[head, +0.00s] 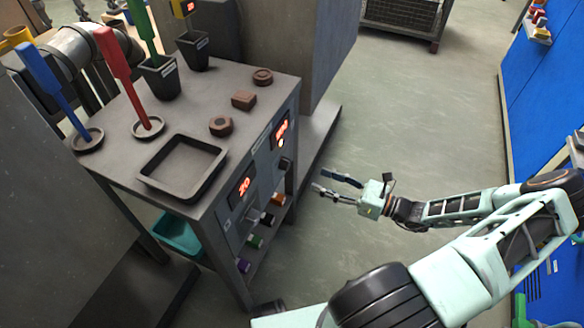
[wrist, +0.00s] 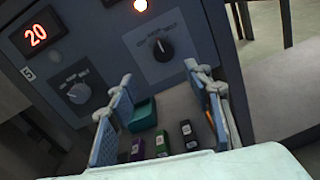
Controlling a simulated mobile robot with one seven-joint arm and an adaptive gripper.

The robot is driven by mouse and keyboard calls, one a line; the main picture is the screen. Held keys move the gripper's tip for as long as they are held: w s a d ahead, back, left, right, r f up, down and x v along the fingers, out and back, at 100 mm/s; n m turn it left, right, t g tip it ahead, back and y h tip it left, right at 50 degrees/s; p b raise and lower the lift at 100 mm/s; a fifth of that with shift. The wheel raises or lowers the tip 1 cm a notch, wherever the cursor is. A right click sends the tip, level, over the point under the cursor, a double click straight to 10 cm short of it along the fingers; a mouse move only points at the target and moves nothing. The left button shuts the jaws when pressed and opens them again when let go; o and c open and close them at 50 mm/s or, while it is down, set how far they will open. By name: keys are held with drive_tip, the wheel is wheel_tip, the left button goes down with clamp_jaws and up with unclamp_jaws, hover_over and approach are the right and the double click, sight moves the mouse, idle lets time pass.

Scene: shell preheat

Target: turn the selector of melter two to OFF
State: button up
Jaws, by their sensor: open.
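The control panel (head: 262,165) is on the bench side facing my arm. In the wrist view, a black selector knob (wrist: 163,50) sits on a plate with small labels, its white mark pointing roughly up. A pale selector knob (wrist: 78,93) on a similar plate is at lower left; its setting is hard to read. Which selector belongs to melter two is not readable. My gripper (head: 335,186) is open and empty, apart from the panel; its fingers also show in the wrist view (wrist: 157,80).
The bench top holds a square tray (head: 182,166), small brown pieces (head: 221,126) and ladles, one red (head: 118,70). A teal bin (head: 178,236) sits underneath. Open floor (head: 400,110) lies right of the bench.

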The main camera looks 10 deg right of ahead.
sight(289, 165)
drive_tip(key=x, duration=0.5)
drive_tip(key=b+x, duration=0.1)
drive_tip(key=x, duration=0.4)
drive_tip(key=shift+w+r, duration=0.2)
drive_tip(key=shift+w, duration=0.25)
drive_tip(key=shift+c, duration=0.4)
drive_tip(key=c, duration=1.1)
